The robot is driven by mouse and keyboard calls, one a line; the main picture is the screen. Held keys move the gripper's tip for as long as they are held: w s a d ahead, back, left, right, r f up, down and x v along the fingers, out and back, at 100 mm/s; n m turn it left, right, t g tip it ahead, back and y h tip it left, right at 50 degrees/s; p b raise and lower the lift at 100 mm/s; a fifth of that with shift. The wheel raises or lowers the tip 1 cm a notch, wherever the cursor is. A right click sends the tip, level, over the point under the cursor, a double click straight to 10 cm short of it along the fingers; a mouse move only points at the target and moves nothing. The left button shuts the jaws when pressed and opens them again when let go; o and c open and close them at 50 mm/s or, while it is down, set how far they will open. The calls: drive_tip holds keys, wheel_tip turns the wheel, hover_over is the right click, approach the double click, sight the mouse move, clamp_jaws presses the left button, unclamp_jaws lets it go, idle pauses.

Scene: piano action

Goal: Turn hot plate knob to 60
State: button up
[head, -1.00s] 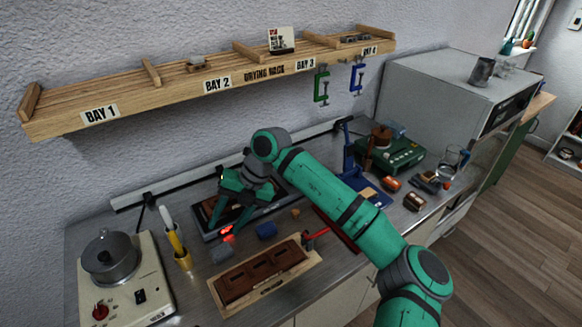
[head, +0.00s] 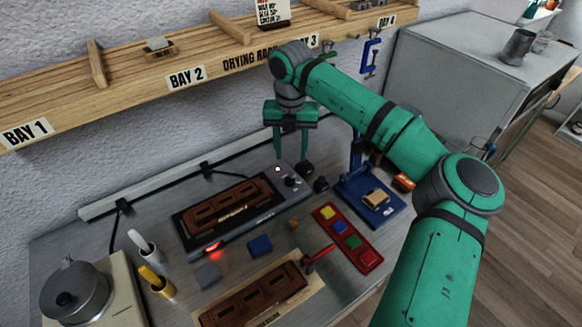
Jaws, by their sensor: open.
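The hot plate (head: 187,234) lies on the counter, a flat grey and black unit with a brown slotted mould (head: 232,205) on top. A red light glows at its front left corner. Its control panel at the right end carries a small dark knob (head: 290,182); the setting marks are too small to read. My gripper (head: 292,164) is open and empty, pointing down above this panel. Its fingers are apart, and the right one is close to the knob. I cannot tell whether it touches.
A cream heater (head: 122,290) with a grey pot (head: 75,292) stands at left. A red tray of coloured squares (head: 347,238) and a blue press (head: 370,195) are at right. A second mould (head: 255,295) lies in front. The wooden drying rack (head: 130,68) overhangs behind.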

sight(290, 178)
drive_tip(key=f, duration=1)
drive_tip(key=shift+s+a, duration=0.1)
drive_tip(key=shift+s, duration=0.1)
